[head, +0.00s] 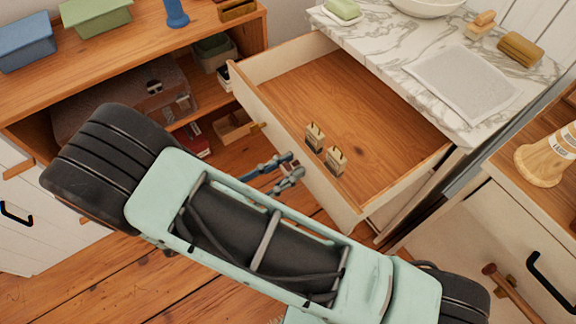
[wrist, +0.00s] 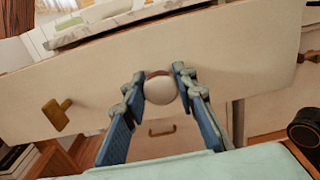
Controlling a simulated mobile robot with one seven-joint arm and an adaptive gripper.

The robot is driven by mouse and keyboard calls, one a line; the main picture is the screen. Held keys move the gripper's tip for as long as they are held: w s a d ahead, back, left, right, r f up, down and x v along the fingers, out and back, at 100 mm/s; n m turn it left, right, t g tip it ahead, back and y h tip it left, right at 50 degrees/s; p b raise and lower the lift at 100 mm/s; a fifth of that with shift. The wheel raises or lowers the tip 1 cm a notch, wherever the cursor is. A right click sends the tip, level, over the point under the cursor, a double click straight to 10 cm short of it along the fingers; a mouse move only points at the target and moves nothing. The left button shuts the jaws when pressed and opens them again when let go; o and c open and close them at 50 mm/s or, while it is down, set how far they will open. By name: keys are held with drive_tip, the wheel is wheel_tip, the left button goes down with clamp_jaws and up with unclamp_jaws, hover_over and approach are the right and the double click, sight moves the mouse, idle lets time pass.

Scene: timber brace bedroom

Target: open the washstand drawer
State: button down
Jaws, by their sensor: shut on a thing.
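The washstand drawer (head: 365,110) stands pulled well out from under the marble top (head: 395,40), its wooden inside open to view. Its cream front (wrist: 110,75) fills much of the wrist view. My gripper (head: 289,171) is at the outer side of that front in the head view. In the wrist view my gripper (wrist: 160,88) has its two blue-grey fingers on either side of a round white knob (wrist: 160,91), shut on it. The knob is hidden in the head view.
Two small cream-and-brass objects (head: 315,137) (head: 336,160) are in the drawer. A wooden shelf unit (head: 150,35) stands at left, and a cabinet (head: 500,235) at right. A folded grey cloth (head: 463,82) and a basin (head: 425,6) rest on the marble.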

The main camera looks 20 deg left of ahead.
drive_tip(key=c, duration=1.6)
unclamp_jaws()
drive_tip(key=shift+s, duration=0.1)
drive_tip(key=v, duration=1.1)
drive_tip(key=shift+s+a, duration=0.3)
